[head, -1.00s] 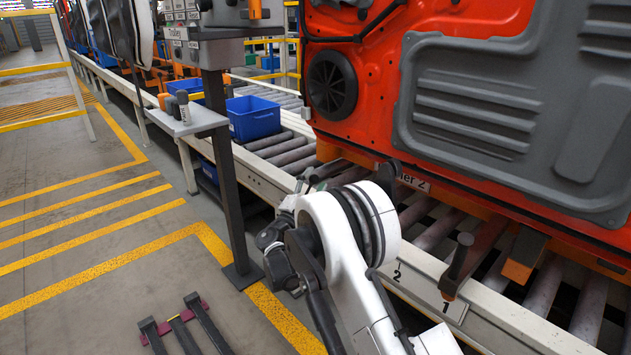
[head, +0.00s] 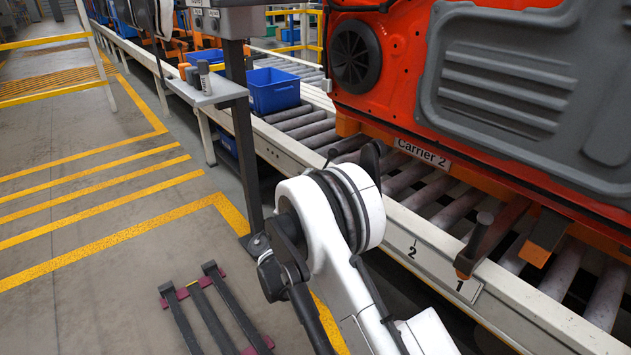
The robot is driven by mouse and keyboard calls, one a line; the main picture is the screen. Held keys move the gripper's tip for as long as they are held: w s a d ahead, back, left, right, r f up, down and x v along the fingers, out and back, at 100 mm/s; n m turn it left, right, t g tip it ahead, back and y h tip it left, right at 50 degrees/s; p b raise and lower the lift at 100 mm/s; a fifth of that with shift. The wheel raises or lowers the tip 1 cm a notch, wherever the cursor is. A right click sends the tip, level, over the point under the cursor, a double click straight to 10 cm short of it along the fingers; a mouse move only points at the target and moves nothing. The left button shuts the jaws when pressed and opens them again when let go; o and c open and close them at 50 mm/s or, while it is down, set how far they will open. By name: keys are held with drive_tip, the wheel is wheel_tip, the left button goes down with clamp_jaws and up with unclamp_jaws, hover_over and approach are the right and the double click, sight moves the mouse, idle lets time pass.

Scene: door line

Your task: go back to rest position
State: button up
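My white arm (head: 330,225) reaches up from the bottom of the head view, in front of the conveyor's near rail. Its large round joint with dark bands is near the picture's middle. Dark parts sit at the joint's left side, above the floor. No gripper fingers can be made out there, so I cannot tell whether my gripper is open or shut. No object is seen held. The arm stands apart from the orange-red door (head: 400,75) with its grey panel and black speaker. The door is on the carrier labelled "Carrier 2" (head: 422,153).
A roller conveyor (head: 330,140) runs along the right, with a blue bin (head: 273,91) on it. A dark post (head: 245,150) and small shelf (head: 207,90) stand left of it. A dark rack (head: 205,305) with reddish crosspieces lies on the floor at lower left. Yellow-marked floor is open at left.

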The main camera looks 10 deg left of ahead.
drive_tip(key=d+r+m+g+y+p, duration=0.1)
drive_tip(key=d+r+m+g+p, duration=0.55)
drive_tip(key=d+r, duration=1.1)
drive_tip(key=s+d+r+m+g+y+p, duration=0.3)
drive_tip(key=s+d+r+m+g+p, duration=0.15)
drive_tip(key=s+d+r, duration=0.65)
drive_tip(key=s+d+m+g+y+p, duration=0.1)
drive_tip(key=s+d+m, duration=0.3)
drive_tip(key=s, duration=1)
drive_tip(key=s+d+f+m+g+y+p, duration=0.1)
drive_tip(key=s+d+m+y+p, duration=0.2)
drive_tip(key=s+d, duration=0.4)
drive_tip(key=s+m+p, duration=0.1)
drive_tip(key=s, duration=0.6)
drive_tip(key=shift+s+d+g, duration=0.15)
drive_tip(key=shift+s+g, duration=0.15)
drive_tip(key=shift+g, duration=0.1)
